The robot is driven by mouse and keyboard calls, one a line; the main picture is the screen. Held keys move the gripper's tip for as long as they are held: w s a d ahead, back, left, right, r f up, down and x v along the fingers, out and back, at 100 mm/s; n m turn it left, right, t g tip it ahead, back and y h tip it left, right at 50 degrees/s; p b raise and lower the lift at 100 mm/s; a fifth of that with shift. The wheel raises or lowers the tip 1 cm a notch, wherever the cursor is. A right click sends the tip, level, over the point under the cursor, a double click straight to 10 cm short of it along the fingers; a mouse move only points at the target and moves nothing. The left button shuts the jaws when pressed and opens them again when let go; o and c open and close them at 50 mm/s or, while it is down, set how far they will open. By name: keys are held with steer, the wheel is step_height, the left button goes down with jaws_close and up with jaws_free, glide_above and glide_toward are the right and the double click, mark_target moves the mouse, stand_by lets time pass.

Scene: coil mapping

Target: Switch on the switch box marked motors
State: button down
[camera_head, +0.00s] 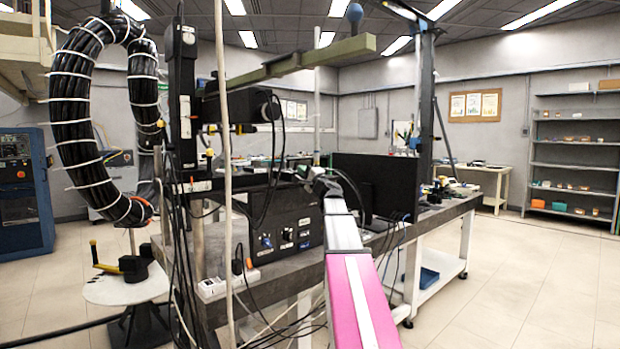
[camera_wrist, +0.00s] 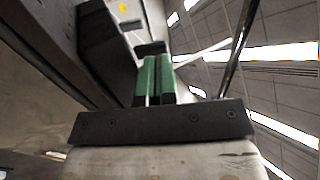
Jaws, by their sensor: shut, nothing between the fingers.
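My gripper shows in the wrist view (camera_wrist: 155,62), its two green fingers side by side, shut and empty. In the head view the gripper (camera_head: 312,176) is small and partly hidden by my arm, above the bench's near part. A black box (camera_head: 285,238) with knobs and small white labels on its front sits below and left of the gripper. I cannot read the labels, so I cannot tell whether this box is the one marked motors. In the wrist view a dark block (camera_wrist: 105,48) stands just left of the fingers; contact cannot be told.
A dark post (camera_head: 182,110) and hanging cables stand left of the black box. A white power strip (camera_head: 228,283) lies on the bench's left edge. A black panel (camera_head: 378,182) stands on the bench behind my arm. Open floor (camera_head: 520,280) lies to the right.

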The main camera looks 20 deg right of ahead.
mark_target(297, 163)
steer(key=shift+x, duration=0.9)
steer(key=shift+w+a+r+g+h, duration=0.15)
steer(key=shift+r+g+h, duration=0.15)
steer(key=shift+g, duration=0.4)
steer(key=shift+w+r+g+h, duration=0.3)
steer(key=shift+r+g+h, duration=0.1)
steer(key=shift+g, duration=0.7)
steer(key=g, duration=0.1)
steer(key=w+g+h, duration=0.1)
steer(key=r+g, duration=0.1)
steer(key=g, duration=0.1)
steer(key=shift+w+a+h, duration=0.25)
steer(key=shift+a+h, duration=0.05)
steer(key=shift+s+f, duration=0.15)
steer(key=shift+s+d+r, duration=0.15)
steer(key=shift+s+r, duration=0.15)
steer(key=shift+s, duration=0.15)
steer(key=r+v, duration=0.2)
steer(key=v, duration=1)
